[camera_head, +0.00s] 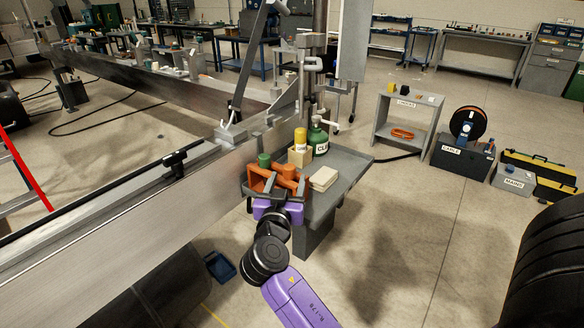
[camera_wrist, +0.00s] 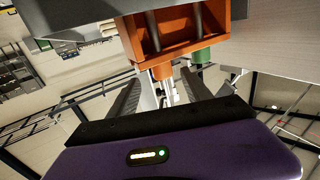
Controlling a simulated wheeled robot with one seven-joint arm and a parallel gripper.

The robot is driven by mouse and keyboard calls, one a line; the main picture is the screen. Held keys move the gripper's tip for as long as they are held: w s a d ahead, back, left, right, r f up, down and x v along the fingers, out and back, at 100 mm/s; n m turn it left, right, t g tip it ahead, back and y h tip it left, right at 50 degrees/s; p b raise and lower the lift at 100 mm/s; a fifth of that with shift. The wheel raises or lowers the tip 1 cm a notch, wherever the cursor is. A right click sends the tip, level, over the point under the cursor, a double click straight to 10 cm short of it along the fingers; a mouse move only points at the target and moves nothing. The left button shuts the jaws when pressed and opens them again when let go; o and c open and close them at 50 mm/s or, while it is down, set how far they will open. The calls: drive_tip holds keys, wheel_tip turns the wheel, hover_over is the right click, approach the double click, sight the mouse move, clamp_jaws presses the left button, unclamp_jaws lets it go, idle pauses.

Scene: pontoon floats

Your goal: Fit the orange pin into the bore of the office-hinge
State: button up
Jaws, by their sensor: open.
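An orange pin (camera_head: 289,169) stands with its round head above an orange rack (camera_head: 261,183) on the grey tray, beside a green-headed pin (camera_head: 264,160). My gripper (camera_head: 276,190) is at the near side of the rack, its dark fingers apart and nothing seen clamped between them. In the wrist view, which looks upside down, the orange pin head (camera_wrist: 162,71) shows beyond the open fingers (camera_wrist: 163,97), nearly midway between them. The green pin head (camera_wrist: 201,57) is to its right, toward the right finger. I cannot pick out the office-hinge or its bore for certain.
The grey tray (camera_head: 335,180) also holds a green bottle (camera_head: 318,139), a yellow-topped item (camera_head: 300,139) in a tan block and a pale flat stack (camera_head: 323,179). A long metal beam (camera_head: 120,215) runs along the left. Open floor lies right of the tray.

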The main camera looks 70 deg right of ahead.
sight(289, 173)
drive_tip(key=shift+p+x, duration=0.55)
drive_tip(key=shift+x, duration=1.35)
drive_tip(key=shift+w+f+p+x, duration=0.15)
drive_tip(key=shift+p+x, duration=0.3)
drive_tip(key=shift+x, duration=0.7)
drive_tip(key=shift+w+f+p+x, duration=0.1)
drive_tip(key=shift+p+x, duration=0.3)
drive_tip(key=shift+x, duration=0.75)
drive_tip(key=shift+a, duration=0.1)
clamp_jaws()
